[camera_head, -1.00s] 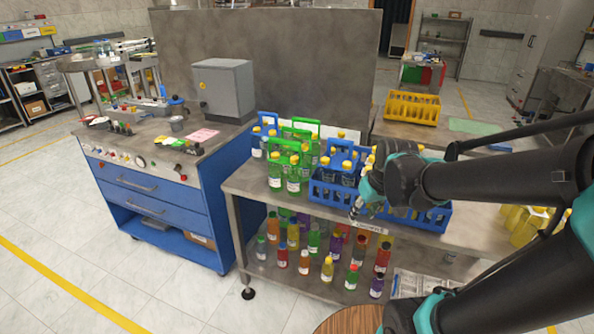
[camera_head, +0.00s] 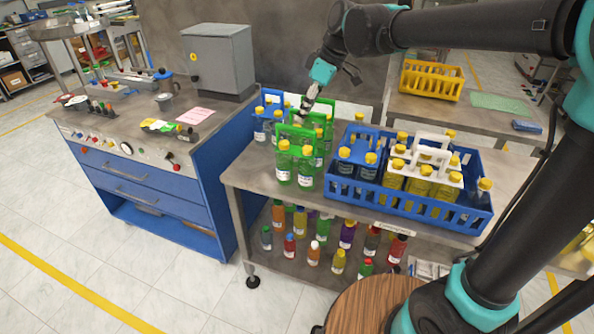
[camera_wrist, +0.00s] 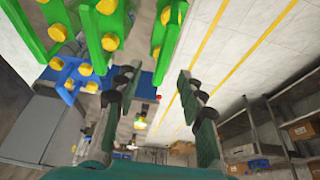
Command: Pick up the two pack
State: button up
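Two packs of green bottles in green handled carriers stand on the steel table. The front green pack (camera_head: 295,168) has yellow caps; the rear green pack (camera_head: 325,128) stands just behind it. My gripper (camera_head: 307,103) is above and near the green carrier handles, pointing down-left. In the wrist view my gripper (camera_wrist: 157,78) has its fingers apart with nothing between them. Green carrier parts (camera_wrist: 105,35) with yellow caps show at the top left there. Whether a finger touches a handle I cannot tell.
A blue-carrier pack (camera_head: 267,122) stands left of the green packs. A blue crate (camera_head: 410,205) to the right holds a blue-carrier pack and a white carrier (camera_head: 425,165) of yellow bottles. Loose bottles fill the lower shelf. A yellow crate (camera_head: 431,80) is behind; a round stool (camera_head: 365,305) stands in front.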

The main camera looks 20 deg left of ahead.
aim_at(297, 127)
jog(key=x, duration=0.5)
jog(key=shift+a+f, duration=0.1)
jog(key=shift+f, duration=0.15)
jog(key=shift+s+x, duration=0.15)
jog(key=shift+x, duration=1.25)
jog(key=shift+s+x, duration=0.15)
jog(key=shift+x, duration=1.2)
jog(key=shift+f, duration=0.3)
jog(key=shift+c, duration=0.5)
grip_shut()
